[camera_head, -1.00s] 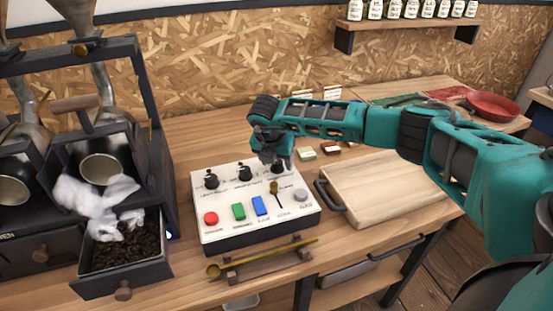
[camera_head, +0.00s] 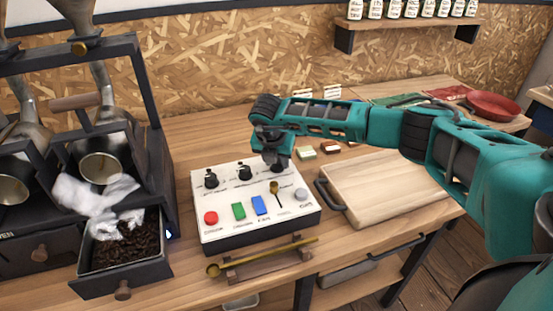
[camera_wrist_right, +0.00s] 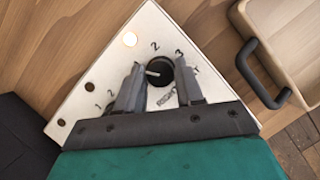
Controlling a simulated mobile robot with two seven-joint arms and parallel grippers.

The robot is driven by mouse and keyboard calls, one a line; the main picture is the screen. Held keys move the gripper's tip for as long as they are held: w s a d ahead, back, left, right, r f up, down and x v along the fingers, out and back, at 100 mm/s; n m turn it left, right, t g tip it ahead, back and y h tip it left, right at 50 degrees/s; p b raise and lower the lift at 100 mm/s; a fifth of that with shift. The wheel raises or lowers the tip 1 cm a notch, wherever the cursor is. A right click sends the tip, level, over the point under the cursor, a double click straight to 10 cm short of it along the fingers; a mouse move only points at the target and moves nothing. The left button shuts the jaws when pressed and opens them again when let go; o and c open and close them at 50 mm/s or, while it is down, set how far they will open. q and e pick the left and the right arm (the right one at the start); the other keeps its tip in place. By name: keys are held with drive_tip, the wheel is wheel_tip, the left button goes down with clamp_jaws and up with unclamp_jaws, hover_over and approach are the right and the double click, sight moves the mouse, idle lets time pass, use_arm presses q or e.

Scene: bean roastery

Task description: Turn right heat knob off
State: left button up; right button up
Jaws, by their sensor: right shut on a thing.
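The white control panel (camera_head: 225,225) lies on the wooden bench, with three black knobs along its back edge. The right heat knob (camera_wrist_right: 158,73) is round and black, with a white pointer line toward the left in the right wrist view. The numbers 2 and 3 and a partly covered "RIGHT" label are beside it. My right gripper (camera_head: 274,158) is over this knob, and its two fingers (camera_wrist_right: 157,82) are shut on the knob's sides. In the head view the gripper mostly hides the knob. My left gripper is not in view.
The other two knobs (camera_head: 211,179) (camera_head: 244,171) stand left of my gripper. Red, green and blue buttons and a small lever (camera_head: 276,190) are in front. A wooden tray (camera_head: 385,185) with dark handles is close on the right. The roaster's bean drawer (camera_head: 125,275) is at left.

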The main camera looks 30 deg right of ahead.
drive_tip(key=n+y+b, duration=0.1)
drive_tip(key=n, duration=0.2)
drive_tip(key=n+t+y+b, duration=0.1)
drive_tip(key=n+b, duration=0.1)
drive_tip(key=n, duration=0.1)
drive_tip(key=shift+d+f, duration=0.1)
drive_tip(key=shift+d, duration=0.1)
drive_tip(key=shift+d+n+t+y+b, duration=0.15)
drive_tip(key=shift+n+y+b, duration=0.35)
drive_tip(key=shift+n, duration=0.85)
drive_tip(key=shift+a+n+t+y+b, duration=0.15)
drive_tip(key=shift+n+y+b, duration=0.35)
drive_tip(key=shift+n, duration=0.85)
drive_tip(key=shift+d, duration=0.1)
drive_tip(key=o, duration=1)
drive_tip(key=shift+s, duration=0.1)
drive_tip(key=v, duration=1.3)
